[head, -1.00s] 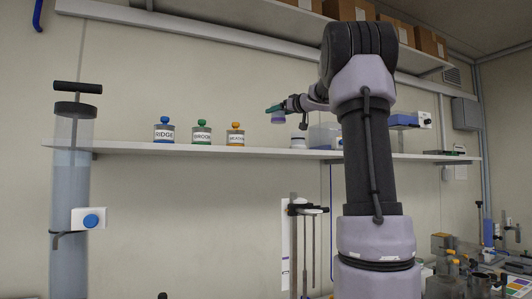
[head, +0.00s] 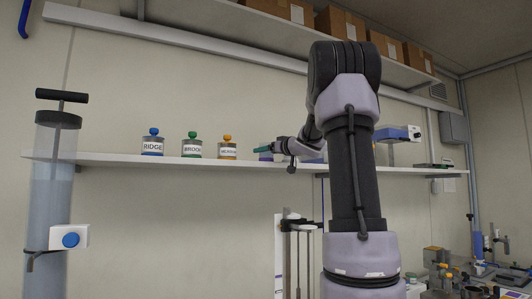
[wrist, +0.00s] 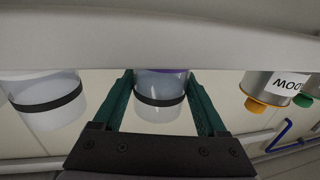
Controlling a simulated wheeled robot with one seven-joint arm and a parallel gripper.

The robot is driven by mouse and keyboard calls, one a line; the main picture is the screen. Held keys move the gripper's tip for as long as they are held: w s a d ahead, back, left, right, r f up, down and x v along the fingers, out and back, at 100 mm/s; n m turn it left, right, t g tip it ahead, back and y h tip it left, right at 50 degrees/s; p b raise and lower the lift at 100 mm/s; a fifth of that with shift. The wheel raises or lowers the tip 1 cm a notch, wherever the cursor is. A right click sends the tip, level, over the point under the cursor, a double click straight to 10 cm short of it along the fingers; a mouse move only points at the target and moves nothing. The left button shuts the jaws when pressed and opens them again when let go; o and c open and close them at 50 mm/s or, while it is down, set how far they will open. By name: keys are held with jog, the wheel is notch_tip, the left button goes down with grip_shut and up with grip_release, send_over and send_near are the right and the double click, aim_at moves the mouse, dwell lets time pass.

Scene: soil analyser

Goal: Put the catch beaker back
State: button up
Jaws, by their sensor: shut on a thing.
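The catch beaker, a clear cup with a black band and some purple, shows in the wrist view (wrist: 160,112) between my green fingers. In the head view the beaker (head: 265,156) is at shelf height, right of the orange-lidded tin. My gripper (wrist: 160,100) is shut on it, and it also shows in the head view (head: 264,149). The shelf (head: 110,159) edge crosses in front of the beaker's lower part in the wrist view, so I cannot tell whether its bottom touches the shelf.
A similar banded clear cup (wrist: 45,100) stands beside the beaker in the wrist view. Tins with blue (head: 152,146), green (head: 192,148) and orange (head: 227,150) lids stand on the shelf to the left. A tall clear cylinder (head: 50,190) stands at the far left.

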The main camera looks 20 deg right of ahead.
jog(key=o, duration=1.5)
jog(key=shift+f, duration=0.1)
jog(key=s+d+m+h, duration=0.2)
jog(key=s+m+h, duration=0.45)
jog(key=s, duration=0.85)
jog(key=s+a+f+g+y, duration=0.1)
jog(key=s+a+f+g, duration=0.2)
jog(key=s+a+f, duration=0.3)
jog(key=s+a+f+g+y, duration=0.2)
jog(key=s+a+f+g, duration=0.2)
jog(key=s+a+f, duration=0.3)
jog(key=s+a+f+g+y, duration=0.1)
jog(key=s+a+f+g, duration=0.2)
jog(key=s+a+f, duration=0.4)
jog(key=shift+s+a+f+g+y, duration=0.1)
jog(key=shift+s+f, duration=0.2)
jog(key=shift+f, duration=0.35)
jog(key=shift+s+f+g+y, duration=0.15)
jog(key=shift+s+f, duration=0.2)
jog(key=shift+f, duration=0.3)
jog(key=shift+s+a+f+g+y, duration=0.1)
jog(key=shift+s+f, duration=0.2)
jog(key=shift+f, duration=0.35)
